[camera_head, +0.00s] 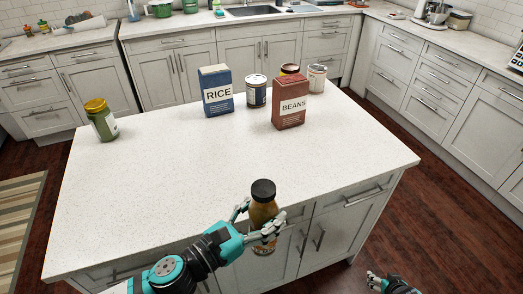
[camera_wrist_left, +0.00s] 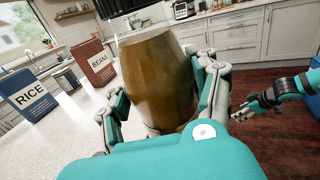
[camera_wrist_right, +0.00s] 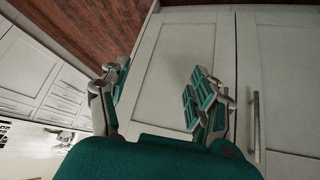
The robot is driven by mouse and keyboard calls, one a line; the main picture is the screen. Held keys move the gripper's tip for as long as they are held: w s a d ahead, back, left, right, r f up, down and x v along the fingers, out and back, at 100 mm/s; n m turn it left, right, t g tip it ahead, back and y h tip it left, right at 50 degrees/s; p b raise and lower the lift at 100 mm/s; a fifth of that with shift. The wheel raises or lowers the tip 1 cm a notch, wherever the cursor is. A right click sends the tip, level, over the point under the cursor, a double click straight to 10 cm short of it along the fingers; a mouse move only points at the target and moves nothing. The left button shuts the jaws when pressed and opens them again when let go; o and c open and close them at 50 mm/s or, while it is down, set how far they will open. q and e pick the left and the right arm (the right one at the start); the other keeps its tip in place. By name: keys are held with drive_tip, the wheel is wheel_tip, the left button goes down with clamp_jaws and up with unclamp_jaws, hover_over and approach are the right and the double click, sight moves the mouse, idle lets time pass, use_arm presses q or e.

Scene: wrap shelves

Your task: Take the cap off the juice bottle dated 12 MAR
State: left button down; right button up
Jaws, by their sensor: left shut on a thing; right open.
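A juice bottle (camera_head: 264,212) with amber-brown contents and a black cap (camera_head: 263,190) stands upright in my left gripper (camera_head: 258,226), near the front edge of the island. The left gripper is shut around the bottle's body; in the left wrist view the bottle (camera_wrist_left: 157,80) fills the space between the fingers. The cap is on the bottle. The date on its label cannot be read here. My right gripper (camera_head: 385,284) is open and empty, low at the bottom right, off the island; in its own wrist view the fingers (camera_wrist_right: 160,90) are apart before a cabinet door.
The white island top (camera_head: 170,190) is mostly clear. Toward its back stand a blue rice box (camera_head: 217,92), a red beans box (camera_head: 291,102), several cans or jars (camera_head: 256,92) and, at left, a green jar with a yellow lid (camera_head: 101,120). Cabinet doors (camera_head: 335,235) face the right arm.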

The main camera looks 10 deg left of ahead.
drive_tip(key=w+d+r+m+t, duration=0.1)
drive_tip(key=w+d+r, duration=0.1)
drive_tip(key=w+r, duration=0.55)
drive_tip(key=w+d+r+t, duration=0.2)
drive_tip(key=w+r, duration=0.3)
drive_tip(key=r, duration=0.5)
wheel_tip(320, 180, up, 17)
drive_tip(key=w+m, duration=0.3)
drive_tip(key=m, duration=0.2)
drive_tip(key=w+a+r+m+g+y, duration=0.1)
drive_tip(key=a+r+m+g, duration=0.3)
drive_tip(key=a, duration=0.6)
drive_tip(key=a+r+m+t+y, duration=0.15)
drive_tip(key=a+r, duration=0.35)
drive_tip(key=a, duration=0.6)
wheel_tip(320, 180, up, 15)
drive_tip(key=m+g+h, duration=0.2)
drive_tip(key=g, duration=0.6)
hover_over(262, 188)
drive_tip(key=shift+w+a+f+n, duration=0.1)
drive_tip(key=shift+w+n, duration=0.05)
drive_tip(key=shift+n, duration=0.1)
drive_tip(key=shift+s, duration=0.2)
drive_tip(key=shift+f, duration=0.45)
wheel_tip(262, 188, down, 7)
drive_tip(key=shift+r, duration=0.1)
